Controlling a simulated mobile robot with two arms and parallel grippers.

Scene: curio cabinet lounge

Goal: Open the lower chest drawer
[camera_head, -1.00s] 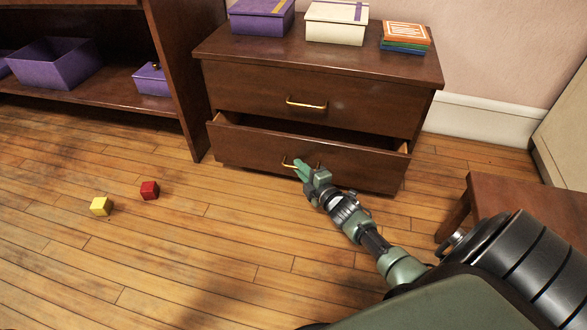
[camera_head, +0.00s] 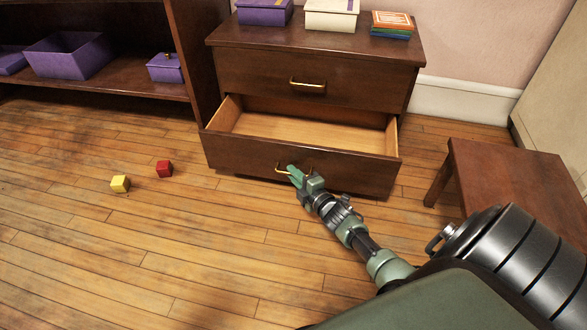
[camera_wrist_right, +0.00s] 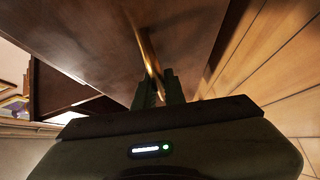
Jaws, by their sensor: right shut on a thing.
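The lower chest drawer (camera_head: 345,175) is pulled well out of the dark wooden chest. Its pale bare interior (camera_head: 300,128) shows in the head view, and no objects are visible in it. My right gripper (camera_head: 292,172) is shut on the brass handle (camera_head: 281,170) of this drawer. In the right wrist view the handle (camera_wrist_right: 151,52) runs between the two fingers (camera_wrist_right: 158,86), close to the drawer front (camera_wrist_right: 90,30). The upper drawer (camera_head: 265,80) is closed, with its own brass handle (camera_head: 308,85). My left gripper is not in view.
A purple box (camera_head: 265,12), a cream box (camera_head: 331,14) and a stack of books (camera_head: 392,23) stand on the chest. A yellow cube (camera_head: 120,184) and a red cube (camera_head: 164,169) lie on the floor at left. A low wooden table (camera_head: 515,180) stands at right.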

